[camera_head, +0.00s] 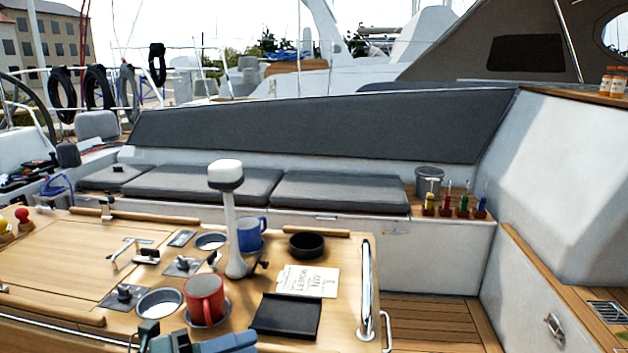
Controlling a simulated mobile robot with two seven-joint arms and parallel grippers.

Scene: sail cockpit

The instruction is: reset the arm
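On the table stand a white-topped post (227,215), a blue mug (250,235), a black bowl (306,245), a black tray (287,316) and a paper note (308,281). A steel rail (366,285) edges its right end. Wooden deck (435,318) lies beyond.

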